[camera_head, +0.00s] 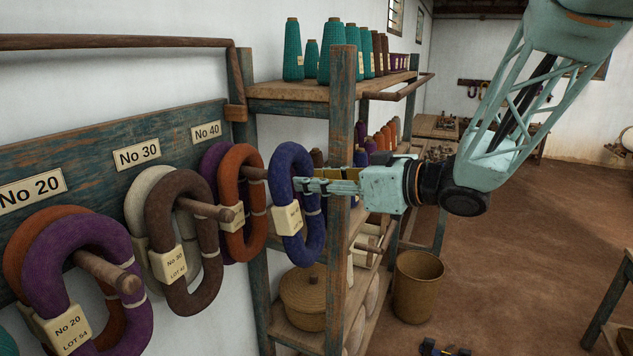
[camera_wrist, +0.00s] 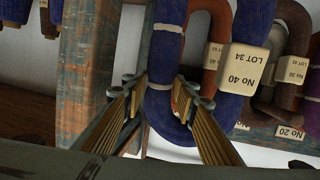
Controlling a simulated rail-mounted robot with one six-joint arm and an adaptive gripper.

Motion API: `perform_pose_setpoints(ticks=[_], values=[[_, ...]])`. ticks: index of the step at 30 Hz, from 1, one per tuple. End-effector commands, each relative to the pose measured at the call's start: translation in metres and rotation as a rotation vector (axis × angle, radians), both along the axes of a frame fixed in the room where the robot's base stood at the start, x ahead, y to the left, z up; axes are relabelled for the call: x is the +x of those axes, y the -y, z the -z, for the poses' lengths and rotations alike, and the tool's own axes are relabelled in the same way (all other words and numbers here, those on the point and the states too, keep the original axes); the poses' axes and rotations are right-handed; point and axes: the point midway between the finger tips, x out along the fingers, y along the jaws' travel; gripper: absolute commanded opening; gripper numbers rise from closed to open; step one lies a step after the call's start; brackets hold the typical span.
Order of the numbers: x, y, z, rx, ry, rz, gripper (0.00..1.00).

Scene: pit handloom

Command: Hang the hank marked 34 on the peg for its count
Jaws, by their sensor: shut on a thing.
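The blue hank (camera_head: 315,230) hangs upright as a loop, with a cream tag. In the wrist view the blue hank (camera_wrist: 190,75) has a tag reading No 40, LOT 34. My gripper (camera_head: 304,184) is shut on its near side; the wrist view shows my gripper (camera_wrist: 158,98) with a finger on either side of the yarn. The No 40 sign (camera_head: 206,132) is on the rack board. The wooden peg (camera_head: 256,173) below it carries an orange hank (camera_head: 257,220) and a purple one behind. The peg's end lies close to the blue hank; I cannot tell whether it enters the loop.
The No 30 peg (camera_head: 205,208) holds brown and cream hanks. The No 20 peg (camera_head: 108,272) holds purple and orange hanks. A shelf post (camera_head: 340,110) stands close behind my gripper, with cones on the shelves.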

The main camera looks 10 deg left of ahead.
Motion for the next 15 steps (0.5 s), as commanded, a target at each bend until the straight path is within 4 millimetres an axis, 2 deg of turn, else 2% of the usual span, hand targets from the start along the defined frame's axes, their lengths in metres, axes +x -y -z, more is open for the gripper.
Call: perform_pose_setpoints(ticks=[15], values=[[0.004, -0.019, 0.000, 0.001, 0.000, -0.001, 0.12]])
